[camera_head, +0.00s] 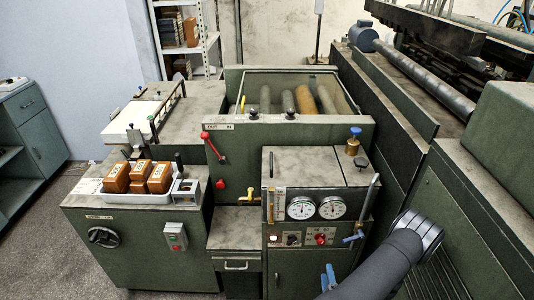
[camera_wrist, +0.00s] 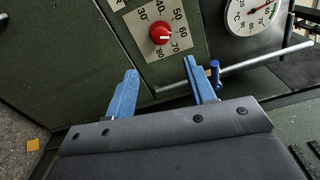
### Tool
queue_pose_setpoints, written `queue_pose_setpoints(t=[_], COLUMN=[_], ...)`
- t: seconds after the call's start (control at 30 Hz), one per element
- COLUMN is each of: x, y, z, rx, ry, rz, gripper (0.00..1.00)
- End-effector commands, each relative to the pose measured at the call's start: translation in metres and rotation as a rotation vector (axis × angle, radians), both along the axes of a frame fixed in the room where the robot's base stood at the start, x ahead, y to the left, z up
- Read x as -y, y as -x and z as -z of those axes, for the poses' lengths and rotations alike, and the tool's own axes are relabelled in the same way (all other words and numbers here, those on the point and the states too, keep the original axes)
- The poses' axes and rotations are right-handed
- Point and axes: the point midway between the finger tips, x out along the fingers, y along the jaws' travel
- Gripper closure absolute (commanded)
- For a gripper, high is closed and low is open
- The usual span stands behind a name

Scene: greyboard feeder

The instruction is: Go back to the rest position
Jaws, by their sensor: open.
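My gripper (camera_head: 328,278) is low in front of the green control cabinet (camera_head: 310,275), below its dial panel. Its two blue fingers stand apart with nothing between them; the wrist view also shows the open gripper (camera_wrist: 160,66). Ahead of the fingers there is a red knob (camera_wrist: 161,34) on a pale numbered plate. The knob also shows in the head view (camera_head: 320,239). I cannot tell the exact gap between the fingertips and the cabinet face.
A metal bar (camera_wrist: 262,60) with a blue fitting (camera_wrist: 215,72) runs close by the right finger. Two gauges (camera_head: 316,208) sit above the knob. A tray (camera_head: 145,198) with brown blocks (camera_head: 117,177) stands at the left. Open floor (camera_head: 75,262) lies at lower left.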

Motion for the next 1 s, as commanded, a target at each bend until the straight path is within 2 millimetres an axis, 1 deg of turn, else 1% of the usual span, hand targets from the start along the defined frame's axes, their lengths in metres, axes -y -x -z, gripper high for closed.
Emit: queue_pose_setpoints(t=[0.03, 0.37, 0.77, 0.83, 1.0], x=[-0.001, -0.001, -0.002, 0.0, 0.0], y=[-0.007, -0.057, -0.134, -0.13, -0.13], z=[0.0, -0.001, -0.001, 0.0, 0.0], rx=[0.002, 0.003, 0.005, 0.001, 0.002], ry=[0.003, 0.003, 0.002, 0.06, 0.202], rz=[-0.005, -0.005, -0.004, 0.0, 0.0], gripper=[0.5, 0.5, 0.5, 0.5, 0.5])
